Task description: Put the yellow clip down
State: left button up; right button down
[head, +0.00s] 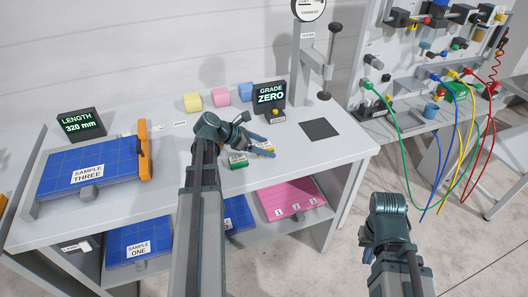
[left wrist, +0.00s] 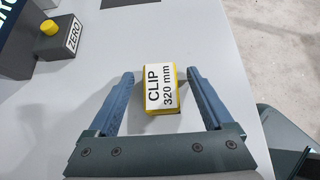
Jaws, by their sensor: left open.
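The yellow clip (left wrist: 161,90), a small block with a white label reading "CLIP 320 mm", appears to lie on the grey bench top. In the left wrist view it is between the two blue fingers of my left gripper (left wrist: 160,76), with a gap on each side. The left gripper is open. In the head view the left gripper (head: 263,146) is over the bench, and only a small yellow-white part of the clip (head: 267,146) shows beside its fingers. My right arm is at the lower right, off the bench; its fingers are not clearly visible.
A green block (head: 237,160) sits close to the left gripper. A grade display (head: 270,95) with a yellow ZERO button (left wrist: 48,28) stands behind. A dark square pad (head: 320,129) and a hardness stand (head: 327,65) are to the right. Sample three (head: 90,170) lies left.

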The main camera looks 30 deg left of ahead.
pick_arm(q)
jog(key=shift+c, duration=0.3)
grip_shut()
jog(key=shift+r, duration=0.1)
pick_arm(e)
jog(key=shift+r, duration=0.15)
